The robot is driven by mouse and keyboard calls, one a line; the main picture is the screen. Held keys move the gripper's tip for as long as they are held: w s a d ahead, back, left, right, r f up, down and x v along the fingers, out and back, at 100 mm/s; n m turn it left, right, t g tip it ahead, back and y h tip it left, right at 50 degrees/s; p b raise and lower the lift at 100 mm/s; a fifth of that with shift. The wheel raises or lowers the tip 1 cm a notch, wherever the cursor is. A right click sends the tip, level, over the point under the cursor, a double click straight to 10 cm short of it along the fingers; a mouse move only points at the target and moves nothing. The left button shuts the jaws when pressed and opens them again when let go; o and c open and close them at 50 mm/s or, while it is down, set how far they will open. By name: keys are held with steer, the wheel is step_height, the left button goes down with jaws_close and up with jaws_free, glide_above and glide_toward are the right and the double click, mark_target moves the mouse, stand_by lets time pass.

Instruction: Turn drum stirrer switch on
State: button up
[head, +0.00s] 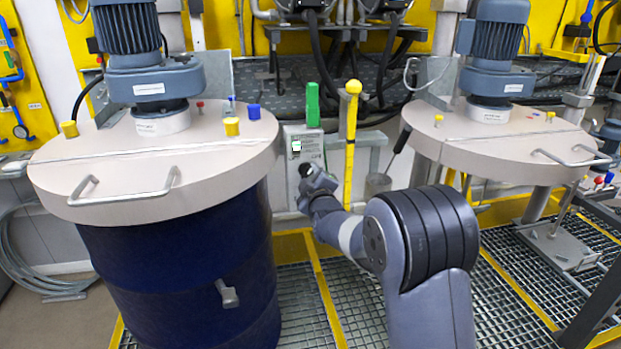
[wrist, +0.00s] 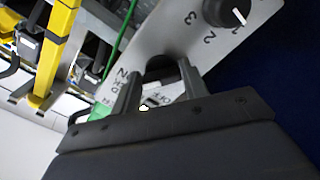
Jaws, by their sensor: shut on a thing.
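A grey switch panel (head: 292,188) stands between the two drums in the head view. It has a small green-and-white element (head: 296,146) on its upper part. The panel fills the upper middle of the wrist view (wrist: 182,40), tilted. My gripper (head: 306,173) is at the panel's face, and its own shape hides part of it. In the wrist view, the two fingers (wrist: 158,82) stand on either side of a dark switch knob (wrist: 160,68) and are shut on it. Lettering beside the knob is partly covered by the fingers, so the switch position cannot be read.
A numbered dial (wrist: 222,12) sits on the same panel. The dark blue drum (head: 180,265) with a pale lid is close on the left; another lidded drum (head: 500,145) stands right. A yellow post (head: 350,150) rises just right of the panel.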

steer(key=shift+m+b, duration=0.7)
steer(key=shift+b, duration=0.2)
steer(key=o, duration=1)
steer(key=shift+s, duration=0.1)
steer(key=b+v, duration=0.1)
steer(key=v, duration=0.9)
steer(key=shift+s+d+b, duration=0.1)
steer(key=shift+s+b, duration=0.25)
steer(key=shift+b, duration=0.05)
steer(key=shift+w, duration=0.1)
